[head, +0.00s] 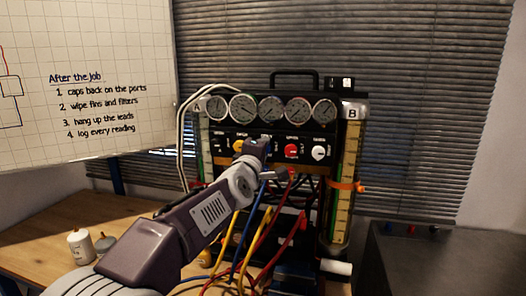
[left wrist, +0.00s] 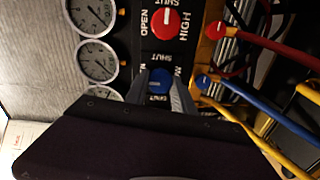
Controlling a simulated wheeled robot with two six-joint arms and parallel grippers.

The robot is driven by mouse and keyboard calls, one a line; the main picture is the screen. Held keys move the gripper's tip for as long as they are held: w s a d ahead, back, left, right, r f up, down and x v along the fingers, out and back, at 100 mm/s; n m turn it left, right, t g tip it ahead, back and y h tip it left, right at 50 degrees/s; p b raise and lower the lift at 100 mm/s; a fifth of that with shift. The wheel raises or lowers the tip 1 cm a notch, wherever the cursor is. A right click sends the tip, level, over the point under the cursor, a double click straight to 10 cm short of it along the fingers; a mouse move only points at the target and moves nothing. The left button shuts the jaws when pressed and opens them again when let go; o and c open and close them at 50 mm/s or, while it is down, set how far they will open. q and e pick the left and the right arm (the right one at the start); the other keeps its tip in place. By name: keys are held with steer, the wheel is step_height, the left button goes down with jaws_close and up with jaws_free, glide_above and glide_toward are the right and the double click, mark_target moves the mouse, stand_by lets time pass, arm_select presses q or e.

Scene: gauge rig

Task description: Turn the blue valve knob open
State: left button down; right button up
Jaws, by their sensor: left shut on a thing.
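The blue valve knob (left wrist: 158,87) sits on the black panel of the gauge rig, between printed SHUT labels in the left wrist view. My left gripper (left wrist: 161,80) is shut on it, with one finger on each side. In the head view my left gripper (head: 259,147) reaches the panel from the lower left and hides most of the blue knob. How far the knob is turned cannot be told. My right gripper is in neither view.
A yellow knob (head: 238,146), a red knob (head: 291,151) and a white knob (head: 319,153) share the panel. Several dials (head: 271,109) line the top. Red, blue and yellow hoses (head: 262,232) hang below, close to my arm.

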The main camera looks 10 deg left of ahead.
arm_select(q)
steer(key=c, duration=1.1)
jaws_free()
steer(key=shift+o, duration=0.2)
steer(key=shift+s, duration=0.1)
steer(key=s, duration=0.9)
steer(key=shift+a, duration=0.3)
